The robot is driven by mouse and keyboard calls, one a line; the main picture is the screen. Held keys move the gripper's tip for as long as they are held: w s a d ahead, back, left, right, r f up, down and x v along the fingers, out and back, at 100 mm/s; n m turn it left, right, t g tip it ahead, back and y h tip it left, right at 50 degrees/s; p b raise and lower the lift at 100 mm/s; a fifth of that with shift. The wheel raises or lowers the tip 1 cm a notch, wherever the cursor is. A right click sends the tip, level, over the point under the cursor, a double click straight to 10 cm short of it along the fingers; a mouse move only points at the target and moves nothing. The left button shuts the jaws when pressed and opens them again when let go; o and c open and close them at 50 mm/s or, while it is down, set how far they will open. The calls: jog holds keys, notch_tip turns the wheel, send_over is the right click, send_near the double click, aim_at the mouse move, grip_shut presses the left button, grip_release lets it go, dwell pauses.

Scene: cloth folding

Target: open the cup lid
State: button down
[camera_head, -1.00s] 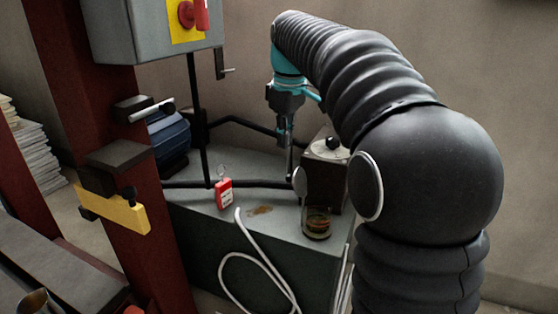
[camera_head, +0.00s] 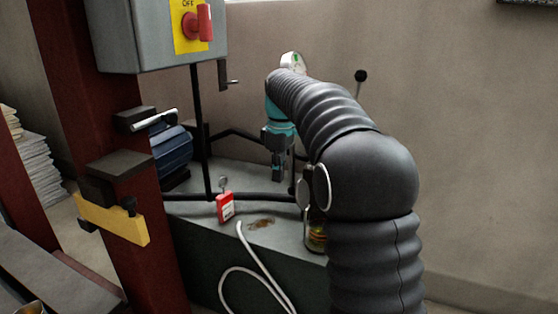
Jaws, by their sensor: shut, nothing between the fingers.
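The cup (camera_head: 317,239) is a small clear glass with brownish contents. It stands near the front right of the grey cabinet top, partly hidden by my arm. A round grey lid (camera_head: 302,192) stands upright above the cup's left side, swung up off the mouth. The hinge between them is too small to make out. My gripper (camera_head: 277,178) points down behind and to the left of the lid, apart from it and from the cup. It is shut and empty.
A red tag-like block (camera_head: 225,206) and a brown stain (camera_head: 261,223) lie left of the cup on the cabinet top. A white cable (camera_head: 250,250) loops over the front edge. Black pipes (camera_head: 240,197) run behind. A dark red post (camera_head: 115,160) stands at left.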

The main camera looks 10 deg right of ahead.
aim_at(291, 188)
jog(key=shift+s+d+f, duration=0.1)
jog(key=shift+s+d, duration=0.45)
jog(key=shift+d, duration=0.2)
jog(key=shift+s+d, duration=0.55)
jog(key=shift+d, duration=0.2)
